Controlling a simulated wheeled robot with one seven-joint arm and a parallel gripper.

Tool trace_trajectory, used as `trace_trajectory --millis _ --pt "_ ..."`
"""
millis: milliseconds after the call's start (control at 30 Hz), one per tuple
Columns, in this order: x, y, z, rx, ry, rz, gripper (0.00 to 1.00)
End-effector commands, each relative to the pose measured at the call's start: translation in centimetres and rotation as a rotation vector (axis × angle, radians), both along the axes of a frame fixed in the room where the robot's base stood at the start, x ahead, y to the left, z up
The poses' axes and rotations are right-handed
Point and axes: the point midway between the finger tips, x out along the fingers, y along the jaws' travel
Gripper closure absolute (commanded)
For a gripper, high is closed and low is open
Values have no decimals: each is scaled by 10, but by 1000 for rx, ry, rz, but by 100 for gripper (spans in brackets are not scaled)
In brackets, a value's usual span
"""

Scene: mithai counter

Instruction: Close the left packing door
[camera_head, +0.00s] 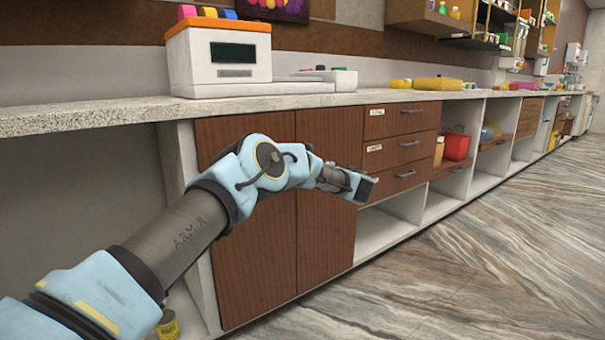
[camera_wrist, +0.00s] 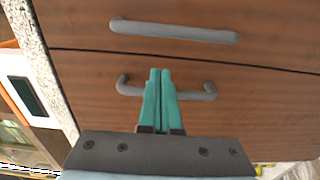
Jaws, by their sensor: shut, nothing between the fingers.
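The left packing door (camera_head: 245,265) is a brown wood panel under the counter. It looks flush with the right door (camera_head: 325,240), with a thin dark seam between them. In the wrist view, turned sideways, the left door (camera_wrist: 90,75) fills the lower part and its grey bar handle (camera_wrist: 198,94) lies behind my fingertips. The right door's handle (camera_wrist: 175,30) is above it. My gripper (camera_head: 364,187) is shut and empty, its teal fingers (camera_wrist: 160,72) pressed together across the handle's middle in the picture. I cannot tell whether they touch it.
The stone counter (camera_head: 110,115) runs above the doors, with a white-and-orange machine (camera_head: 220,60) on it. Drawers (camera_head: 402,150) are right of the doors, then open shelves with a red container (camera_head: 456,145). An open bay with a can (camera_head: 168,325) is left. The floor (camera_head: 480,260) is clear.

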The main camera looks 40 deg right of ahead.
Motion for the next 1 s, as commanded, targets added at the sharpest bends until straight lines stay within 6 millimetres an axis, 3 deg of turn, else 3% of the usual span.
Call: trace_trajectory --millis 367,700,1000 --pt "-42 -1 -1 2 4 -4 100" --pt "-92 -1 -1 3 5 -4 100" --pt "-103 -1 -2 1 4 -2 100"
